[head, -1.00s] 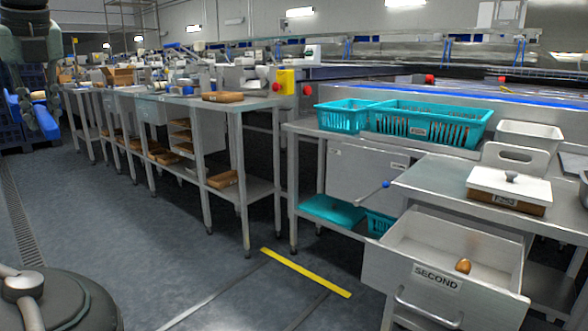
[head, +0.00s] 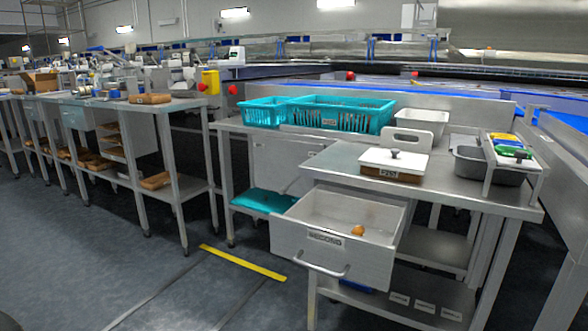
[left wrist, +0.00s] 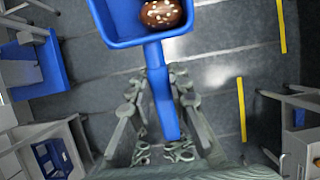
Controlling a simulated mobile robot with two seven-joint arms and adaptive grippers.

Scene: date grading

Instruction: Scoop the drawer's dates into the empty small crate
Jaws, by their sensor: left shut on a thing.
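My left gripper (left wrist: 163,80) is shut on the handle of a blue scoop (left wrist: 122,32) in the left wrist view. A brown date with pale flecks (left wrist: 162,12) lies in the scoop's pan, which is cut off by the top edge. In the head view, the open drawer marked SECOND (head: 290,242) holds one visible date (head: 357,231) on its floor. A small teal crate (head: 264,113) stands left of a larger teal crate (head: 340,116) on the back bench; I cannot make out the small one's contents. Neither gripper shows in the head view.
A white-lidded box (head: 394,163) and a grey tub (head: 484,166) stand on the steel table (head: 335,160) above the drawer. A white tub (head: 421,122) stands behind. Floor left of the drawer is open, with a yellow strip (head: 243,263).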

